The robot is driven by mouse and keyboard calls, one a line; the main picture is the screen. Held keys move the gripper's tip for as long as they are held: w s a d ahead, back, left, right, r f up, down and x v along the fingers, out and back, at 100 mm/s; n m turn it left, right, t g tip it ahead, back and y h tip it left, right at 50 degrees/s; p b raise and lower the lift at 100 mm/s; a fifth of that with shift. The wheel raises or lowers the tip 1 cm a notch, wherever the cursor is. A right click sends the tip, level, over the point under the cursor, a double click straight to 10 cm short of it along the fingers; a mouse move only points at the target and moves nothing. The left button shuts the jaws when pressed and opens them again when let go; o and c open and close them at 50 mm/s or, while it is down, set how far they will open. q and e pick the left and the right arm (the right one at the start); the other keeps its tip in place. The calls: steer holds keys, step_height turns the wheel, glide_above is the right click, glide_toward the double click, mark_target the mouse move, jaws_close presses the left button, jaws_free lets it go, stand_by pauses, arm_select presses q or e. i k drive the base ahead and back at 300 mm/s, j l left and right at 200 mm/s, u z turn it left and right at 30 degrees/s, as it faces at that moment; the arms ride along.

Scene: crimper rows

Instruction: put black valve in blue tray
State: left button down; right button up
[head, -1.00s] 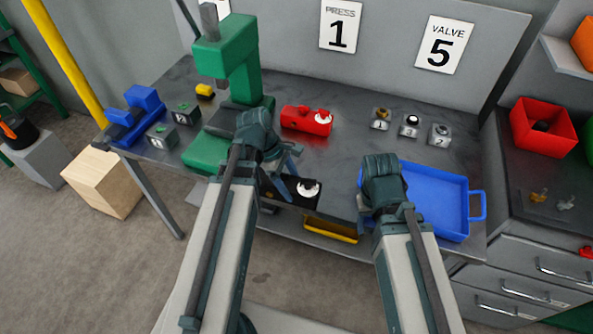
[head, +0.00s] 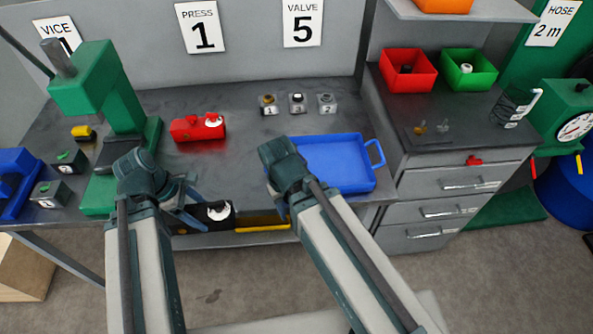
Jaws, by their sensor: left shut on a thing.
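The black valve (head: 207,219), a dark block with a white round knob, is in my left gripper (head: 192,204). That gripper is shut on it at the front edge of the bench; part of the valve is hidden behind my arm. The blue tray (head: 345,184) is on the bench to the right of the valve, with a handle at its right end. Its visible inside looks empty. My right gripper (head: 283,190) is in front of the tray's left end; its fingers are hidden, so I cannot tell how far open they are.
A red valve (head: 185,131) lies on the bench (head: 240,150) behind my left gripper. Several small numbered blocks stand behind the tray. A green press (head: 122,110) stands left. Red (head: 388,75) and green (head: 484,82) bins sit on the drawer unit at right.

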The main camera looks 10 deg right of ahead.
mark_target(322, 167)
steer(key=k+l, duration=0.1)
steer(key=l, duration=0.45)
steer(key=k+l, duration=0.1)
steer(key=l, duration=1.05)
steer(key=i, duration=0.35)
steer(key=z, duration=0.05)
